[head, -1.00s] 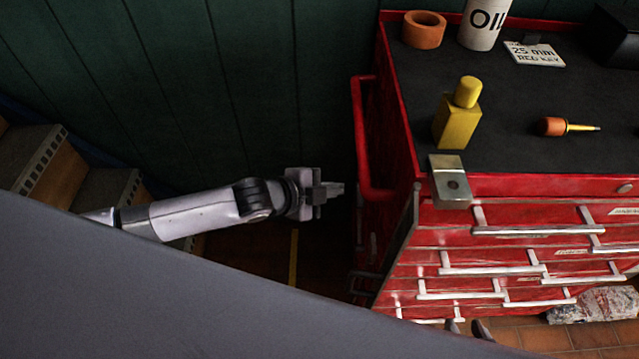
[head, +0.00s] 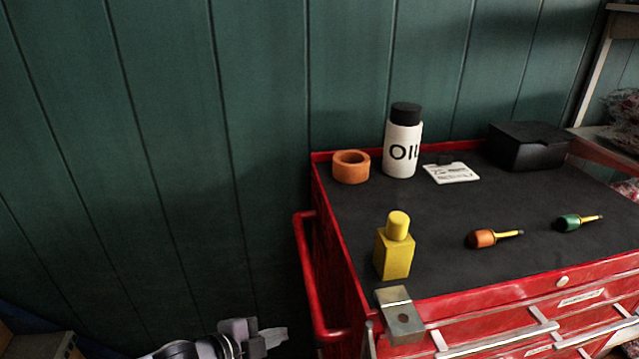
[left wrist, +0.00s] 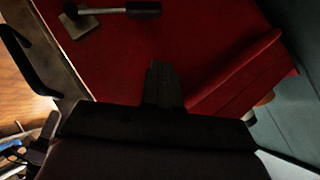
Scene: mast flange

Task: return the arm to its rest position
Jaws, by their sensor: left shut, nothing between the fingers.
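My left gripper (head: 272,336) is at the bottom edge of the head view, left of the red tool cabinet (head: 452,304) and below its top. Its fingers are shut with nothing between them. In the left wrist view the dark closed fingers (left wrist: 162,84) point toward the red side of the cabinet (left wrist: 190,40). I cannot tell how wide the gap is between them. Most of my left arm is out of the head view. My right gripper does not show in either view.
The cabinet's red side handle (head: 306,275) stands just right of my left gripper. On the top are a yellow bottle (head: 395,252), an oil bottle (head: 403,148), an orange ring (head: 351,167), two screwdrivers and a black box (head: 527,147). A green wall (head: 150,170) stands behind.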

